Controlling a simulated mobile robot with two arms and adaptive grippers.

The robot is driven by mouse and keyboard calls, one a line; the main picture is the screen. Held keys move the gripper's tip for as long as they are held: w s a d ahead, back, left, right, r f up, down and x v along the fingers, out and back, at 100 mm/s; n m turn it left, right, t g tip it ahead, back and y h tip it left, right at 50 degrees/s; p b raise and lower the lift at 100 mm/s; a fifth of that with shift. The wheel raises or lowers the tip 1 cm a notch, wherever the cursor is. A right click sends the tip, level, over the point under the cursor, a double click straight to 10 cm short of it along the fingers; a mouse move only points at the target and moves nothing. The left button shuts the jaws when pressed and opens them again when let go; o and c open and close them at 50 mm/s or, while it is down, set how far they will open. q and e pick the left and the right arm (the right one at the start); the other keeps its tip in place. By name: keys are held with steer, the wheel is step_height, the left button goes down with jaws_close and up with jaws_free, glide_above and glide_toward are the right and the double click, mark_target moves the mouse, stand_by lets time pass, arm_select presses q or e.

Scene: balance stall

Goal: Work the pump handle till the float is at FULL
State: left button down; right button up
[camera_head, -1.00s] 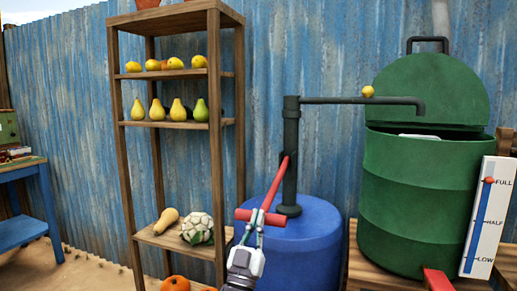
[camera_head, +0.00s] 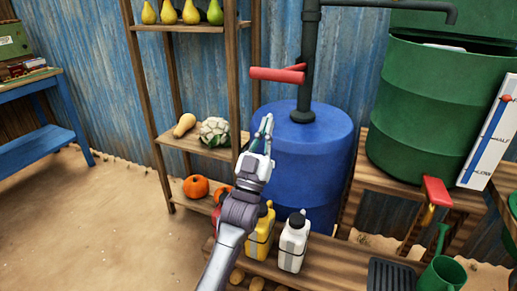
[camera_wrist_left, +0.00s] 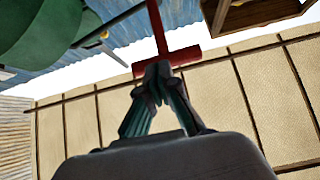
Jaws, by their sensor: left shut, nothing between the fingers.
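The red pump handle (camera_head: 277,74) has a crossbar at its end and stands out from the dark pump post (camera_head: 308,50) on the blue barrel (camera_head: 300,150). In the head view my left gripper (camera_head: 266,118) is shut and empty below the crossbar, apart from it. In the left wrist view the shut fingertips (camera_wrist_left: 157,70) overlap the red crossbar (camera_wrist_left: 185,56); contact cannot be told there. The white gauge (camera_head: 485,140) stands beside the green tank (camera_head: 430,110). Its red float (camera_head: 507,97) is near the top; the FULL label is out of frame. My right gripper is not in view.
A wooden shelf (camera_head: 140,70) with fruit and vegetables stands left of the barrel. A yellow bottle (camera_head: 259,238) and a white bottle (camera_head: 293,245) stand in front of it. A red tap lever (camera_head: 437,191) and a green watering can (camera_head: 441,272) are at the right.

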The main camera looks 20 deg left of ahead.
arm_select(q)
steer(key=shift+v, duration=2.75)
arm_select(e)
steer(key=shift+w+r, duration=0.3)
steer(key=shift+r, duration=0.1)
arm_select(q)
steer(key=shift+s+r, duration=0.15)
steer(key=shift+s, duration=0.05)
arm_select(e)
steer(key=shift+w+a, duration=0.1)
